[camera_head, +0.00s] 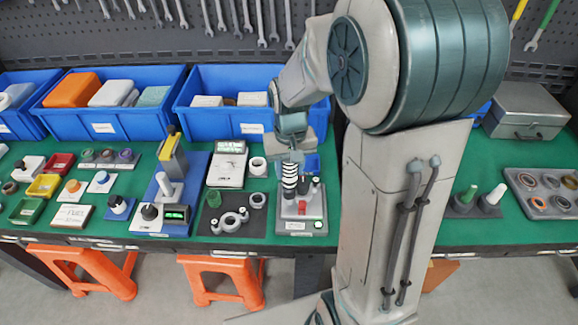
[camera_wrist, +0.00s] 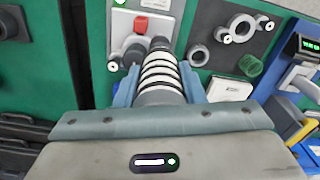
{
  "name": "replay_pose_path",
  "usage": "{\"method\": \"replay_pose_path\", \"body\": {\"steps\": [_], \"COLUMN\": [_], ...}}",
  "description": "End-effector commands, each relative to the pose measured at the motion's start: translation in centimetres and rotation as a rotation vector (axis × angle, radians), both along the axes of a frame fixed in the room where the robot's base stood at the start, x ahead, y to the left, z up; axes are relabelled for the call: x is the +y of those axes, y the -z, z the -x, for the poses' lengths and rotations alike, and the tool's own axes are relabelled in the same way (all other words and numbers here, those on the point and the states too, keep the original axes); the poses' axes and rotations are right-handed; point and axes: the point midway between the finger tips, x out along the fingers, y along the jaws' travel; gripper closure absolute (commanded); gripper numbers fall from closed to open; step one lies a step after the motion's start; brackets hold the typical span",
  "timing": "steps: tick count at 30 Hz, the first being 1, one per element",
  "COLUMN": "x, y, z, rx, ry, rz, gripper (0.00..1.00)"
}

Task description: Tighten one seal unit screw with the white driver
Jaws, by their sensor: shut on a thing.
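My gripper (camera_head: 290,160) is shut on a white tool with black rings (camera_head: 289,180), which looks like the white driver. In the wrist view the tool (camera_wrist: 161,75) stands between the two blue-grey fingers (camera_wrist: 162,92), with its dark end pointing away from me. A grey seal unit (camera_head: 290,226) with a red block (camera_head: 302,207) and dark posts lies at the tool's lower end. The wrist view shows the unit's light plate (camera_wrist: 168,8) and red block (camera_wrist: 140,24) beyond the tool. The tool hides the screw, and I cannot tell whether its tip touches.
A dark mat (camera_head: 262,222) with grey ring parts (camera_head: 231,221) lies left of the unit. A blue fixture (camera_head: 194,170) stands farther left. Blue bins (camera_head: 228,115) line the back. Green and white handles (camera_head: 492,195) stand at right, beside a parts tray (camera_head: 521,198).

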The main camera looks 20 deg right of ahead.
Motion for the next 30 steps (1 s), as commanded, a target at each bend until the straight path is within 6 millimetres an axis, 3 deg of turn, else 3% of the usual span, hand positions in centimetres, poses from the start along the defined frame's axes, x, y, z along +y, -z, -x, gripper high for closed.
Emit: {"method": "replay_pose_path", "body": {"steps": [21,30], "x": [0.0,0.0], "y": [-4.9,-5.0], "z": [-0.1,0.0], "rx": [-0.002,-0.002], "ry": [0.0,0.0], "rz": [0.0,0.0], "gripper": [0.91,0.91]}}
